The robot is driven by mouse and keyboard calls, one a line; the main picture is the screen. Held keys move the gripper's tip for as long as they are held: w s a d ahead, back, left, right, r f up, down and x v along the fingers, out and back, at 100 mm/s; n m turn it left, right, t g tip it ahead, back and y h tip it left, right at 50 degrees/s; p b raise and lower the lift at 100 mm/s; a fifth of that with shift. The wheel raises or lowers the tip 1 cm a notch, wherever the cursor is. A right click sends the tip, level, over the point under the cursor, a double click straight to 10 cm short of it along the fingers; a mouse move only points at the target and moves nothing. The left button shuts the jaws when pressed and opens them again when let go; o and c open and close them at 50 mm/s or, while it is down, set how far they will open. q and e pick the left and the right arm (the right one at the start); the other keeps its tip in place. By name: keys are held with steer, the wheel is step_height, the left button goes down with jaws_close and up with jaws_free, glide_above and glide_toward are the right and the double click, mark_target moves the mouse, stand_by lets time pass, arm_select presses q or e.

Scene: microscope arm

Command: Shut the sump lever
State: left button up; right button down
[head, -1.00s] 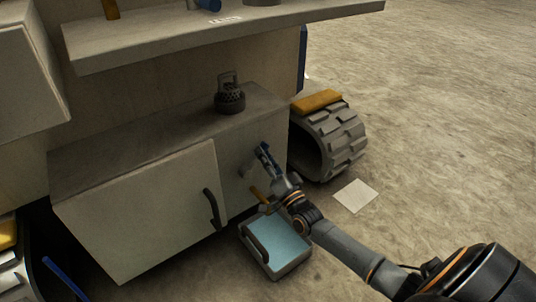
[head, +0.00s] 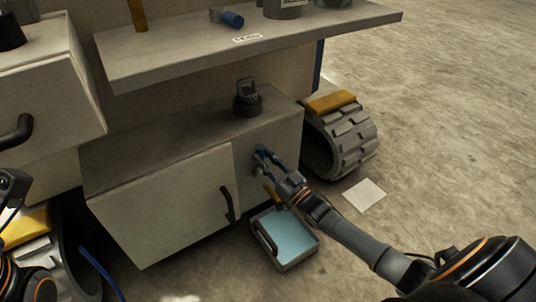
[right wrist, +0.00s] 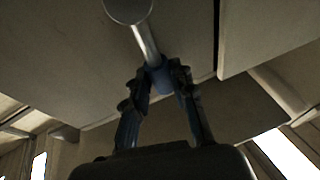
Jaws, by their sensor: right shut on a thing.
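The sump lever (right wrist: 146,42) is a pale metal rod with a blue grip. In the right wrist view it runs from a round hub at the top down between my right fingers. My right gripper (right wrist: 161,72) is shut on the blue grip. In the head view my right gripper (head: 262,155) is at the cabinet's right front panel, and it hides most of the lever, so the lever's angle is hard to tell. Part of my left arm shows at the lower left of the head view; its gripper (head: 12,185) is cut by the edge, its fingers unclear.
A tray (head: 317,248) of pale blue liquid stands on the floor below. The cabinet door (head: 165,205) with a black handle is at left. A dark caged object (head: 247,100) stands on top. A ribbed tyre-like ring (head: 352,140) is at right, near a paper square (head: 364,195). A shelf overhangs above.

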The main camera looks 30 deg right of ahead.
steer(key=shift+a+f+n, duration=0.1)
steer(key=shift+a+n, duration=0.1)
steer(key=shift+n, duration=0.1)
steer(key=c, duration=1.1)
jaws_free()
steer(key=v, duration=1.2)
steer(key=shift+d, duration=0.1)
